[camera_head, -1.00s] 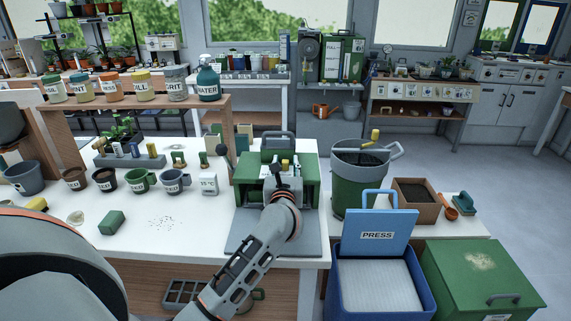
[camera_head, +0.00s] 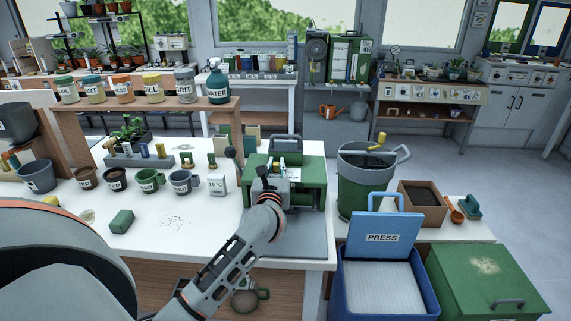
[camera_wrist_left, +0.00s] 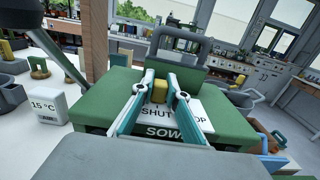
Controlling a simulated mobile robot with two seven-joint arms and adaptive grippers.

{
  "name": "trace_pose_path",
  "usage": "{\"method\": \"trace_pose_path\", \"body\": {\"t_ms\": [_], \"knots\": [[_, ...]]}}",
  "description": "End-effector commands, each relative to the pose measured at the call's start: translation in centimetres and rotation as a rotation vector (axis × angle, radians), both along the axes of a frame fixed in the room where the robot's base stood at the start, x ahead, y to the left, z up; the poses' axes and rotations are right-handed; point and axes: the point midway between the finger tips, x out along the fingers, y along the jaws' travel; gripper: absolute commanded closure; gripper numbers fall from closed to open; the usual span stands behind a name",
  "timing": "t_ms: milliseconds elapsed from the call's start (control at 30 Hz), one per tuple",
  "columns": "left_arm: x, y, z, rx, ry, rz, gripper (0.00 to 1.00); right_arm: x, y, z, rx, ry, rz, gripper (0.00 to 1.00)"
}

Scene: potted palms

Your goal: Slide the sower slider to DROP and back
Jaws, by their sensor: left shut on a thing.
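The sower (camera_head: 312,195) is a green box with a grey handle on the white bench. It also fills the middle of the left wrist view (camera_wrist_left: 95,95), with "SOW" on its front. A white plate (camera_wrist_left: 158,112) on its top reads "SHUT" at left; only the end of "DROP" shows at right, past a finger. The yellow slider knob (camera_wrist_left: 160,92) stands behind the "SHUT" end of the plate. My left gripper (camera_head: 270,180) is over the sower, its fingers (camera_wrist_left: 164,84) shut on the knob from both sides. In the head view the gripper hides most of the knob. My right gripper is out of view.
A thermometer block (camera_head: 217,184) and labelled mugs (camera_head: 181,183) stand left of the sower. A green bin (camera_head: 363,190) with a yellow-handled tool is at its right. A blue press box (camera_head: 382,285) and a green chest (camera_head: 480,285) stand in front right.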

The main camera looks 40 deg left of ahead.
Motion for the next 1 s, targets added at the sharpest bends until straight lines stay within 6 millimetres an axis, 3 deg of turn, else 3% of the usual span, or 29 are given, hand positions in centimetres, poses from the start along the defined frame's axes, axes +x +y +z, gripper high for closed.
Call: {"method": "trace_pose_path", "body": {"t_ms": [233,267,300,333,733,1000], "knots": [[-0.1,0.4,-0.1,-0.001,0.001,0.007,1.0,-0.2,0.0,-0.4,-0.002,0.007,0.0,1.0],[-0.2,0.4,-0.1,-0.001,0.001,0.008,0.81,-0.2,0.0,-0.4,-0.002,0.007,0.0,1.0],[-0.1,0.4,-0.1,0.0,0.001,0.008,0.71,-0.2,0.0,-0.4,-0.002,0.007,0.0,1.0],[-0.1,0.4,-0.1,0.0,0.001,0.007,0.68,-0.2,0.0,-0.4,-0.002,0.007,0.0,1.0],[-0.5,0.0,-0.1,-0.001,0.001,0.004,0.68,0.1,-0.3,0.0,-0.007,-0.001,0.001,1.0],[-4.3,-2.3,-0.2,-0.003,0.003,0.004,0.68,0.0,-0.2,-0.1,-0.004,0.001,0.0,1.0]]}}
